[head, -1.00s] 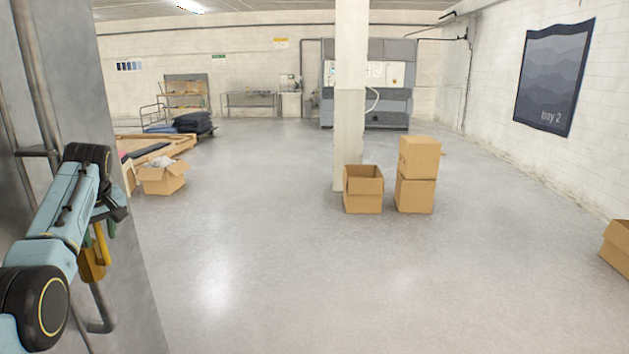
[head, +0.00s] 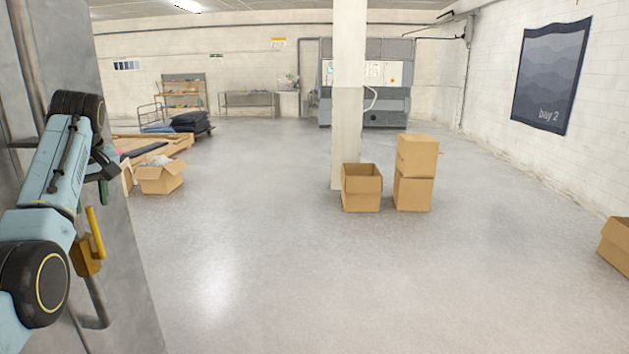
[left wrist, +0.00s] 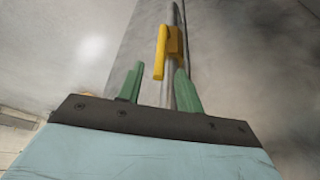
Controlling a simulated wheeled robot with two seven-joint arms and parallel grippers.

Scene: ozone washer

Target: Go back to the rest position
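My left gripper (head: 104,188) is at the left of the head view, in front of a grey metal door-like panel (head: 130,270). Its two green fingers are apart with nothing between them; they also show in the left wrist view (left wrist: 159,76). A yellow latch-like piece (head: 90,245) sits on a grey vertical bar on the panel, below the gripper in the head view. In the left wrist view the yellow piece (left wrist: 161,52) lies beyond the fingertips, apart from them. My right gripper is in neither view.
An open carton (head: 361,190) and two stacked cartons (head: 416,172) stand by a white pillar (head: 348,100). Another open carton (head: 161,178) is at left, one (head: 616,245) at the right edge. A grey machine (head: 385,110) stands far back. The floor ahead is clear.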

